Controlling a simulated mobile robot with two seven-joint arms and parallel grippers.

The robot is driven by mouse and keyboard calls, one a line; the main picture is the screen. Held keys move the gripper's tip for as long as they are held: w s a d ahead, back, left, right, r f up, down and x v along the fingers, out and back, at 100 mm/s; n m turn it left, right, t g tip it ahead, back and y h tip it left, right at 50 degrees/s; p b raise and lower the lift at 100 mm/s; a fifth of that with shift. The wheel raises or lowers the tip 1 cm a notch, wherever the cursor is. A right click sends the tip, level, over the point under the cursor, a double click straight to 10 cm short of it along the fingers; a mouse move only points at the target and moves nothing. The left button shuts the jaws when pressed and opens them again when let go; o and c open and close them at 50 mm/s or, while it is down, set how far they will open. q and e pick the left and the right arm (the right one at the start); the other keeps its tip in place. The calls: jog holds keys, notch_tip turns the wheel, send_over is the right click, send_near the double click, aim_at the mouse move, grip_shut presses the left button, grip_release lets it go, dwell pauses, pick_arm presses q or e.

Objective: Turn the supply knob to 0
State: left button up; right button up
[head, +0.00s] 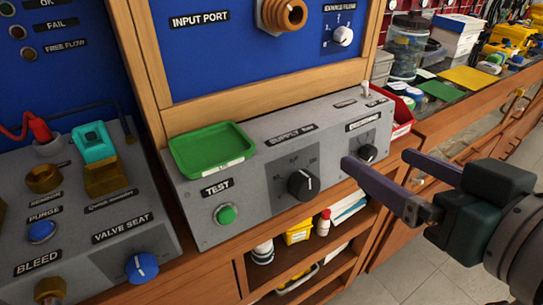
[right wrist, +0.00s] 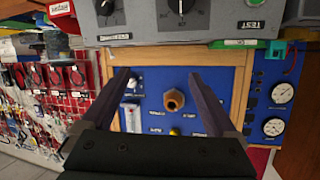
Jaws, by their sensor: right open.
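The supply knob (head: 303,185) is a large black dial with a white pointer line, below the "SUPPLY bar" label on the sloped grey panel. Its pointer appears to point up and slightly right; the scale numbers are too small to read surely. In the right wrist view, the supply knob (right wrist: 182,5) is at the top edge, partly cut off. My right gripper (head: 376,159) is open and empty, to the right of the supply knob and apart from it. Its fingers also show in the right wrist view (right wrist: 163,80). My left gripper is not in view.
A smaller black knob (head: 367,153) sits between the right fingertips in the picture. A green tray (head: 212,150) lies on the panel top, above the green TEST button (head: 226,214). A toggle switch (head: 366,91) and red bin (head: 400,118) are farther right. Shelves lie below.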

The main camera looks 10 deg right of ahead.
aim_at(310, 190)
notch_tip(310, 190, down, 13)
jog(key=a+n+t+y+b, duration=0.1)
jog(key=a+t+y+b, duration=0.15)
jog(key=b, duration=1.05)
jog(key=shift+t+y, duration=0.25)
jog(key=shift+y, duration=0.4)
jog(key=x, duration=0.7)
jog(key=b+x, duration=0.1)
jog(key=x, duration=0.2)
jog(key=shift+w+d, duration=0.25)
jog(key=shift+w, duration=0.1)
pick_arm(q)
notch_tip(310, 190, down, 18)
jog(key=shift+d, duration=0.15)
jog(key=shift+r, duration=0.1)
pick_arm(e)
jog(key=c, duration=1.4)
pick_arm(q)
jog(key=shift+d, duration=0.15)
pick_arm(e)
jog(key=shift+r, duration=0.1)
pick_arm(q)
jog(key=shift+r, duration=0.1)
pick_arm(e)
jog(key=shift+n, duration=0.3)
